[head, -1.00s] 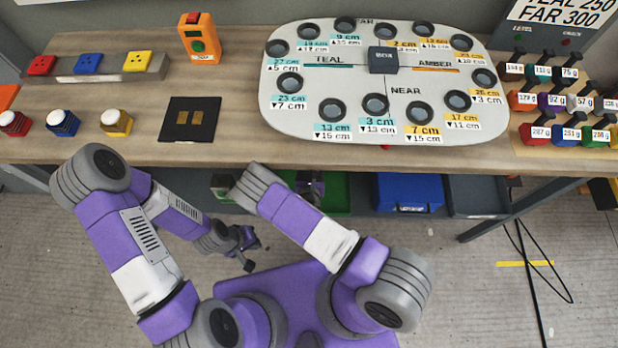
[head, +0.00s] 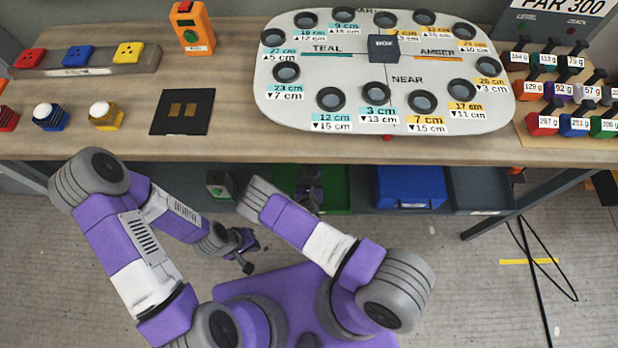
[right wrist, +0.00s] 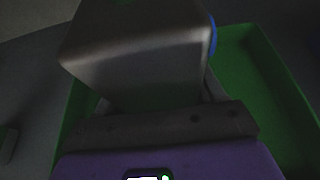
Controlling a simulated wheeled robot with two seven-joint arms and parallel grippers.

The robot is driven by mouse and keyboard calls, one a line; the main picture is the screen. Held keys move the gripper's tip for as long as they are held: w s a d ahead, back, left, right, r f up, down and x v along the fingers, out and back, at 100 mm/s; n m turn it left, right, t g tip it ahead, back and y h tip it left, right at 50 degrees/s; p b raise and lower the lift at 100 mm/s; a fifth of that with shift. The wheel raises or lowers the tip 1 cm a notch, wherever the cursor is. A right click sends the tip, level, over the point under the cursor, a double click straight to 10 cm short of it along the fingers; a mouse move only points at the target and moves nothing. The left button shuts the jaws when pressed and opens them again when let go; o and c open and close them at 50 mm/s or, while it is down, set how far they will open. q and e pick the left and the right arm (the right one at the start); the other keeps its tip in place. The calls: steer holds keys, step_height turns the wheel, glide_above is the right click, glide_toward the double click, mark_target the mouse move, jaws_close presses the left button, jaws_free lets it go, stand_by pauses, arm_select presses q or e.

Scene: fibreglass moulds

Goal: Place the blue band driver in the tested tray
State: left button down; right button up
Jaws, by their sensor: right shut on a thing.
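My right gripper (head: 308,190) reaches under the bench front, over a green tray (head: 337,200) on the lower shelf. In the right wrist view it is shut on a grey, block-like driver (right wrist: 140,50), with a strip of blue showing at its right edge. The green tray (right wrist: 262,85) lies beneath and around it in that view. The picture is dark, and I cannot tell whether the driver touches the tray floor. No label on the tray is readable. My left gripper (head: 252,256) hangs empty and open over the floor, low and left of the tray.
A blue bin (head: 410,187) and a grey tray (head: 480,188) stand right of the green tray. A grey device with a green button (head: 219,184) stands left of it. The bench (head: 235,147) overhangs the shelf, carrying an oval board (head: 295,115), plugs, buttons and labelled weights.

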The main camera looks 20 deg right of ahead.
steer(key=o, duration=1.3)
steer(key=shift+s+a+r+p, duration=0.1)
steer(key=shift+s+r+p, duration=0.1)
steer(key=shift+r+p, duration=0.2)
steer(key=p+v, duration=0.4)
steer(key=v, duration=0.7)
steer(key=shift+s, duration=0.3)
